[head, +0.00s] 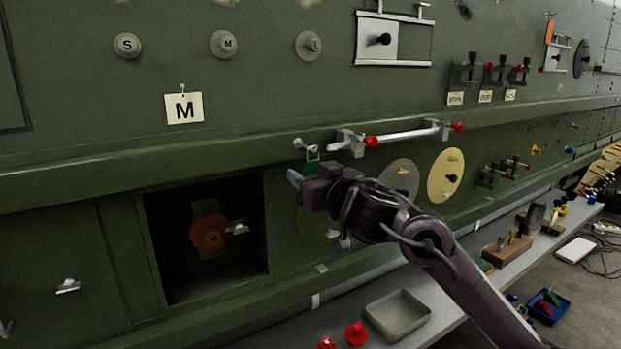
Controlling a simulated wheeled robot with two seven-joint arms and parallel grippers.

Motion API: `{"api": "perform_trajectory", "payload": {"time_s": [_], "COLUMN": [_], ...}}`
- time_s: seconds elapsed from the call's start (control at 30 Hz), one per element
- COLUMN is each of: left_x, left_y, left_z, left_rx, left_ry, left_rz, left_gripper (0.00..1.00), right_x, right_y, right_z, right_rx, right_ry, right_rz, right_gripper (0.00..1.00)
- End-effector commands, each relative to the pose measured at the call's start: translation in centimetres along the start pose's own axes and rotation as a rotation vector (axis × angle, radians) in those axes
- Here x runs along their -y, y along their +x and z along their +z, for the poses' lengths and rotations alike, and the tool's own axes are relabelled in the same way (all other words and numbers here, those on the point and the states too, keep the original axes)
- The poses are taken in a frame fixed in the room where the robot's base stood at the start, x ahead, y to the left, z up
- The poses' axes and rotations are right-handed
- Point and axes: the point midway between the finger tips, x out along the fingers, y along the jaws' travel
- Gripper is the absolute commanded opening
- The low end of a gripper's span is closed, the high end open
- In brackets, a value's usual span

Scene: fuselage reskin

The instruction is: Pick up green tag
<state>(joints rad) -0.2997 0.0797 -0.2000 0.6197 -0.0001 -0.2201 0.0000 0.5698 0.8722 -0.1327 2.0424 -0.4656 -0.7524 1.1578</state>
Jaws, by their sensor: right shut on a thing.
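The green tag (311,168) shows as a small green patch on the dark green fuselage wall, just under a small metal ring or shackle (312,152). My right gripper (301,180) reaches in from the right and is shut on the green tag, at the wall below the ledge. The gripper body hides most of the tag's lower part. I cannot tell whether the tag is still on its hook. My left gripper is not in view.
A silver bar with red ends (405,136) runs just above right of my gripper. A dark square opening (185,285) with an orange disc (209,233) lies lower left. Below, a grey shelf holds a metal tray (397,314) and red knobs (355,333).

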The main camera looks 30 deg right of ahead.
Motion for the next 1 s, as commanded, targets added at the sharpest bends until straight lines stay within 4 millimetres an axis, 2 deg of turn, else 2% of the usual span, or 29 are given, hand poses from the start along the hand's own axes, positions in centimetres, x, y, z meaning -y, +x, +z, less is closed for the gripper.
{"api": "perform_trajectory", "payload": {"time_s": [0.17,0.37,0.5,0.6,0.93,1.0], "left_x": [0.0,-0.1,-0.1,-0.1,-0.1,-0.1], "left_y": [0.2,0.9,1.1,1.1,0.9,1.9], "left_z": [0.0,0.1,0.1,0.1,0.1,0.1], "left_rx": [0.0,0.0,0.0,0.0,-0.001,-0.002], "left_ry": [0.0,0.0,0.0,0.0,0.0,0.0], "left_rz": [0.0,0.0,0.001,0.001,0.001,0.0], "left_gripper": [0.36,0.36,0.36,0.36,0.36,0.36], "right_x": [0.0,0.0,0.0,0.0,0.0,0.2], "right_y": [0.0,-4.0,-8.0,-10.2,-15.1,-15.3], "right_z": [-1.5,-1.1,-1.2,-1.3,-1.3,-1.1], "right_rx": [-0.006,-0.002,-0.003,-0.002,-0.002,-0.008], "right_ry": [0.003,-0.003,-0.003,-0.002,-0.001,-0.006], "right_rz": [-0.001,0.0,0.0,0.0,0.001,-0.007], "right_gripper": [0.18,0.18,0.18,0.18,0.18,0.18]}}
